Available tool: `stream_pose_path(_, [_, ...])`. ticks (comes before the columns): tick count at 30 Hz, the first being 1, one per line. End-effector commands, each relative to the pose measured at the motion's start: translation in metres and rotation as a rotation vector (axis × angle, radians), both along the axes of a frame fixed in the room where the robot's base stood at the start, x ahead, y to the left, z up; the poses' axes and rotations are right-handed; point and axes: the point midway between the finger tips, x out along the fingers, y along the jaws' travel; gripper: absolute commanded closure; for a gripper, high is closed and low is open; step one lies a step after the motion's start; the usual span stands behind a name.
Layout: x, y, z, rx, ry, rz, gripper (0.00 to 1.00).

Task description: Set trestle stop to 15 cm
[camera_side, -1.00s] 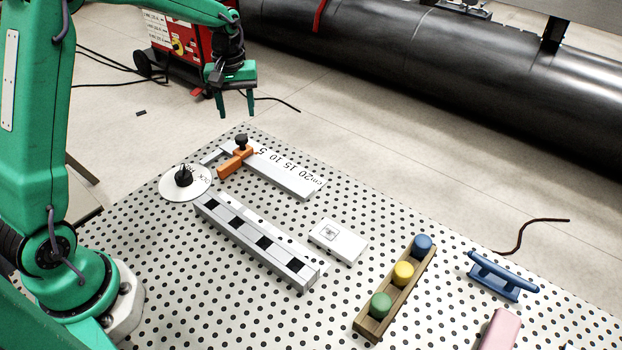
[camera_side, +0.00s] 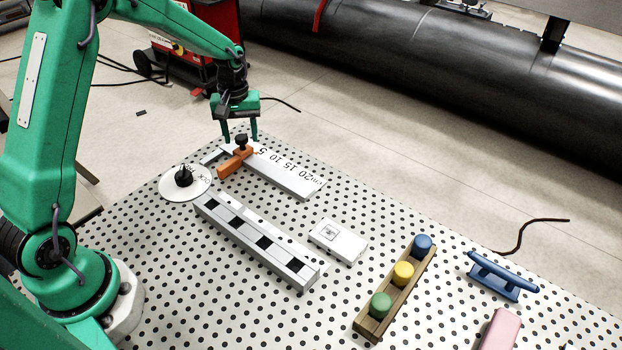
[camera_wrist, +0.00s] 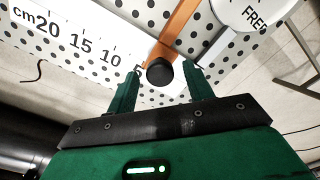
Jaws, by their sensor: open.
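The trestle stop is an orange slider (camera_side: 234,163) with a black knob (camera_side: 242,142) on top, sitting across the white ruler (camera_side: 290,178). It stands at the ruler's far-left end, beside the 5 mark; the wrist view shows its orange bar (camera_wrist: 181,28) at the 5, away from the 15. My gripper (camera_side: 240,137) is open and empty, fingers pointing down at the knob. In the wrist view the knob (camera_wrist: 160,71) lies between the two fingertips (camera_wrist: 161,74). I see no finger clearly touching it.
A white lock/free dial (camera_side: 168,190) with a black knob is close left of the stop. A grey rail (camera_side: 250,238) with black squares, a white box (camera_side: 338,240), a wooden peg holder (camera_side: 372,325), a blue cleat (camera_side: 503,275) and a pink block (camera_side: 500,332) stand on the perforated table.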

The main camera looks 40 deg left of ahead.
Motion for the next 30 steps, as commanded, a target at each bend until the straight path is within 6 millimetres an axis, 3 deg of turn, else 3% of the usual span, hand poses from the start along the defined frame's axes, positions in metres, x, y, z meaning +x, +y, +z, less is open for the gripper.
stream_pose_path(3, [0.0,0.0,0.0,0.0,0.0,0.0,0.5])
stream_pose_path(11, [0.0,0.0,0.0,0.0,0.0,0.0,1.0])
stream_pose_path(20, [0.001,-0.014,0.001,0.0,0.0,-0.003,1.0])
stream_pose_path(30, [0.001,-0.076,0.001,0.0,-0.001,-0.006,1.0])
